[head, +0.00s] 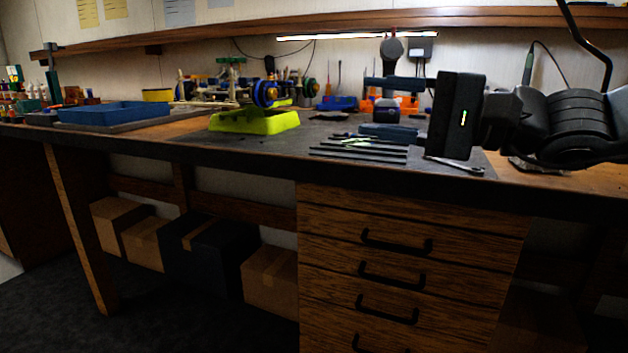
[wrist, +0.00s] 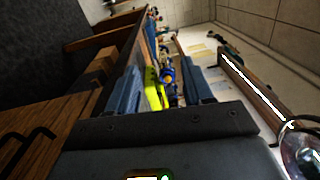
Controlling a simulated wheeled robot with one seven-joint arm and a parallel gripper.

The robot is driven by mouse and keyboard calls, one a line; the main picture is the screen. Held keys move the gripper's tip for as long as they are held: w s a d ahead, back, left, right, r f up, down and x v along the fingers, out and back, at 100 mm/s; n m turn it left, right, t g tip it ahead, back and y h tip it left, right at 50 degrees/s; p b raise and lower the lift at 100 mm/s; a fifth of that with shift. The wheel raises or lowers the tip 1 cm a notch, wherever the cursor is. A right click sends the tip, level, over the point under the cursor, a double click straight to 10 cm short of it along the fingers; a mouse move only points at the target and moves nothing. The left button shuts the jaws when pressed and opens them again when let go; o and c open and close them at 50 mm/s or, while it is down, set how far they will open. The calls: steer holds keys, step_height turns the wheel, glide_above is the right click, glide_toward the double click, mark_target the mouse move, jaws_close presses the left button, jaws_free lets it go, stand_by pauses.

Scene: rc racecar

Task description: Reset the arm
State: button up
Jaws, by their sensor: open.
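My gripper (head: 366,106) is at the right of the head view, held level over the workbench (head: 190,139) and pointing left. Its two blue-grey fingers are one above the other and well apart, with nothing held between them. In the wrist view my gripper (wrist: 160,68) shows the same fingers apart. Behind the gap lies the yellow-green tray (wrist: 153,92), which stands on the bench left of my gripper in the head view (head: 255,121). My black arm reaches in from the right edge.
Dark bars (head: 358,151) lie on the bench mat below my gripper, with a wrench (head: 455,165) beside them. A blue tray (head: 115,113) is far left. A lit shelf (head: 330,18) runs along the wall. Drawers (head: 395,245) and boxes (head: 270,280) are under the bench.

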steer(key=s+a+r+m+t+y, duration=0.55)
steer(key=a+m, duration=0.35)
steer(key=m, duration=0.7)
steer(key=s+d+f+n+t+h, duration=0.35)
steer(key=f+n+h, duration=0.35)
steer(key=n, duration=0.3)
steer(key=s+d+f+n+t+h, duration=0.2)
steer(key=f+n+t+h, duration=0.2)
steer(key=f+n+h, duration=0.5)
steer(key=s+d+f+n+t+h, duration=0.35)
steer(key=f+n, duration=0.25)
steer(key=n, duration=0.6)
steer(key=s+d+f+m+g+h, duration=0.1)
steer(key=s+d+f+m+g, duration=0.25)
steer(key=s+f, duration=0.55)
steer(key=s+d+f+m+g+h, duration=0.25)
steer(key=s+f+m, duration=0.35)
steer(key=s, duration=0.5)
steer(key=s+d+f+g, duration=0.3)
steer(key=s+d, duration=0.4)
steer(key=s, duration=0.4)
step_height(320, 180, up, 24)
steer(key=p, duration=2.4)
steer(key=shift+a+m, duration=0.15)
steer(key=shift+m, duration=0.2)
